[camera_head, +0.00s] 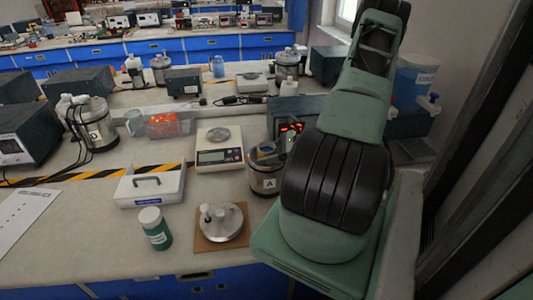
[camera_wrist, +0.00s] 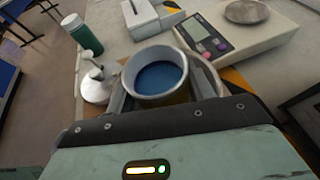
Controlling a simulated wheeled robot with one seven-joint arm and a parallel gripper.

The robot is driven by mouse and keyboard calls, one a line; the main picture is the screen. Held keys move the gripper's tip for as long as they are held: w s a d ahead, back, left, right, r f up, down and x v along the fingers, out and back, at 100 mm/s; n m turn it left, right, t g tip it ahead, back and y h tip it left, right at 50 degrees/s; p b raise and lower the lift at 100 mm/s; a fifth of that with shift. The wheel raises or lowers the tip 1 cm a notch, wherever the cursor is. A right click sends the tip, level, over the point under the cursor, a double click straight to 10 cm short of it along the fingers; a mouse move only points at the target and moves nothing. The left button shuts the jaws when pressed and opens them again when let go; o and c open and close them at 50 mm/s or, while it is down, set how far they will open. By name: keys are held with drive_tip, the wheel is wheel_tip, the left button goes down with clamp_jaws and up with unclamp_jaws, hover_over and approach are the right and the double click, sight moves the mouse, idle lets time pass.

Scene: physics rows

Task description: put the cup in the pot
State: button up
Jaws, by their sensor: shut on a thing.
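The cup (camera_wrist: 158,80) has a pale grey rim and a blue inside. My gripper (camera_wrist: 160,92) is shut on it, with a finger at each side, in the wrist view. The pot (camera_head: 264,182) is a metal vessel labelled A, right of the scale in the head view, partly hidden by my arm. Blue and pale parts show at its mouth. The cup appears at the pot's mouth; I cannot tell how deep it sits. My gripper is mostly hidden behind my arm in the head view. The metal lid (camera_head: 222,224) lies on a brown board in front.
A scale (camera_head: 219,157) stands left of the pot, and it also shows in the wrist view (camera_wrist: 232,45). A green bottle (camera_head: 155,229) and a white box with a handle (camera_head: 150,186) stand further left. A dark device with a red display (camera_head: 292,127) is behind the pot.

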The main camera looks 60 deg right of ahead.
drive_tip(key=o, duration=0.9)
drive_tip(key=shift+c, duration=0.2)
drive_tip(key=shift+r, duration=0.1)
drive_tip(key=shift+r+p, duration=0.3)
drive_tip(key=shift+p, duration=0.05)
drive_tip(key=r+b+v, duration=0.1)
drive_tip(key=b+v, duration=0.3)
drive_tip(key=v, duration=0.8)
drive_tip(key=w+a+r+n+g+y, duration=0.1)
drive_tip(key=w+a+r+n+g, duration=0.1)
drive_tip(key=w+a+n+g, duration=0.5)
drive_tip(key=w+a+r+n+g+y, duration=0.15)
drive_tip(key=a+n, duration=0.25)
drive_tip(key=a, duration=0.7)
drive_tip(key=w+a+r+n+g, duration=0.35)
drive_tip(key=w+a+n, duration=0.2)
drive_tip(key=a, duration=0.35)
drive_tip(key=s+a+r+n+h, duration=0.1)
drive_tip(key=s+a+n+h, duration=0.1)
drive_tip(key=s+a+n, duration=0.2)
drive_tip(key=s+a+r+n+h, duration=0.2)
drive_tip(key=s+a+n, duration=0.3)
drive_tip(key=a+n, duration=0.5)
drive_tip(key=s+a+r+n+h, duration=0.1)
drive_tip(key=s+a+n+h, duration=0.3)
drive_tip(key=a+n, duration=0.4)
drive_tip(key=s+a, duration=0.1)
drive_tip(key=a, duration=0.2)
drive_tip(key=shift+a+r, duration=0.15)
drive_tip(key=shift+r, duration=0.1)
